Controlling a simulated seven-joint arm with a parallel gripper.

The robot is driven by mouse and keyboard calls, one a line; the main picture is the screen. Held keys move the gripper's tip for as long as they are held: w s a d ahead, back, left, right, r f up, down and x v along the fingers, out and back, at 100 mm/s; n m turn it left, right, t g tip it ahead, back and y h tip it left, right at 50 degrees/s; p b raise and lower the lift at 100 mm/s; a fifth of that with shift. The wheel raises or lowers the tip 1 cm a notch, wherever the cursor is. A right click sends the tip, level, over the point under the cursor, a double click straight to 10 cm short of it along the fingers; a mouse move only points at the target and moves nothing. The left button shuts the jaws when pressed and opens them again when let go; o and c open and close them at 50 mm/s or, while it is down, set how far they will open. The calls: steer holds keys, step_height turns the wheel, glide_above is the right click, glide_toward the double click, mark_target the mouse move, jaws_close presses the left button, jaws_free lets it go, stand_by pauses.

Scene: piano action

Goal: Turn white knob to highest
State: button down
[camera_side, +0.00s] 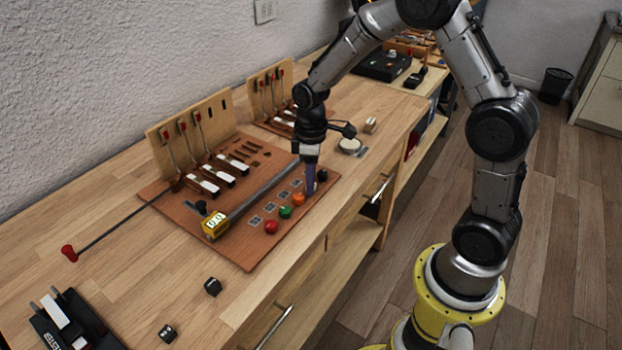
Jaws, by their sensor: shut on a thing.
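My gripper (310,188) points down at the spot in this row between the orange and dark blue knobs. Its purple fingers are shut on a small knob there, which they almost wholly hide. I see no plainly white knob in the row, and I cannot make out the held knob's colour or how far it is turned.
A long grey bar with a yellow display box (214,225) lies across the board, just left of my gripper. Upright wooden panels with levers (195,135) stand behind. A round cream disc (350,145) and a small beige piece (371,124) sit to the right.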

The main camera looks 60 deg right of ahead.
steer(key=m, duration=0.4)
steer(key=shift+r+m, duration=0.1)
steer(key=shift+m, duration=0.2)
steer(key=m, duration=0.4)
steer(key=shift+m, duration=0.3)
steer(key=m, duration=0.4)
steer(key=shift+m, duration=2)
steer(key=c, duration=0.6)
jaws_free()
step_height(320, 180, up, 14)
